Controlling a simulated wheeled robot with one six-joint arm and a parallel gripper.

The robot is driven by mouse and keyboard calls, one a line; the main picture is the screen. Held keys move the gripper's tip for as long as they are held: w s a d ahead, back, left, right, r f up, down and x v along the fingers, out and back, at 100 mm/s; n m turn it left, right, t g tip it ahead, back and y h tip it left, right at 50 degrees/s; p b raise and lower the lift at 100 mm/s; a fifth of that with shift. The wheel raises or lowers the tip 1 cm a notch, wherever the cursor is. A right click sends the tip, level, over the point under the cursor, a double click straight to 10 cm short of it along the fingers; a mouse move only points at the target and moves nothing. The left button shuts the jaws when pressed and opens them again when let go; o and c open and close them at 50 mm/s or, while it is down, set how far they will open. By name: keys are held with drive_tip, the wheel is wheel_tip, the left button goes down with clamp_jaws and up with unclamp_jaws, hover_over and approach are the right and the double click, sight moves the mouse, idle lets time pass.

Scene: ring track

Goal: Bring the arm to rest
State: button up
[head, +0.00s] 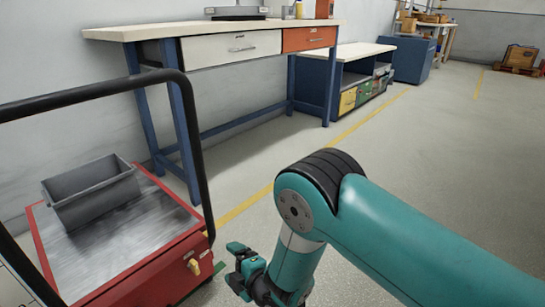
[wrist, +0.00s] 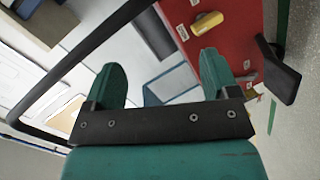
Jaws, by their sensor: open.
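My gripper (head: 243,268) hangs low in the head view, at the end of my teal arm, just right of the red cart. In the wrist view its two teal fingers (wrist: 158,82) stand apart with nothing between them. The gripper is open and empty. The arm is bent, with its rounded black-capped joint high and the forearm pointing down. The gripper appears apart from the cart, though the exact gap is hard to tell.
A red cart (head: 165,275) with a dark handle rail (head: 95,92) carries a grey bin (head: 92,190) at the left. A workbench (head: 150,31) with drawers stands behind. A low shelf unit (head: 355,52) is farther back. The floor (head: 430,150) at the right is clear.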

drive_tip(key=d+r+m+g+h+p, duration=0.15)
drive_tip(key=d+r+m, duration=0.3)
drive_tip(key=r, duration=0.75)
drive_tip(key=d+r+m+g+h+p, duration=0.1)
drive_tip(key=d+r+m+g+h, duration=0.25)
drive_tip(key=r, duration=0.75)
drive_tip(key=s+d+r+m+g+h+p, duration=0.1)
drive_tip(key=s+d+r+m+g, duration=0.15)
drive_tip(key=s+d+r, duration=0.45)
drive_tip(key=s+d+r+m+g+p, duration=0.1)
drive_tip(key=s+d+r+m, duration=0.25)
drive_tip(key=s, duration=0.55)
drive_tip(key=s+d+r+m+g+h+p, duration=0.1)
drive_tip(key=s+d+r+m+g, duration=0.1)
drive_tip(key=s+d+r, duration=0.4)
wheel_tip(320, 180, up, 36)
drive_tip(key=s+p, duration=0.1)
drive_tip(key=p, duration=3.7)
drive_tip(key=shift+s+d+r, duration=0.2)
drive_tip(key=shift+r, duration=0.05)
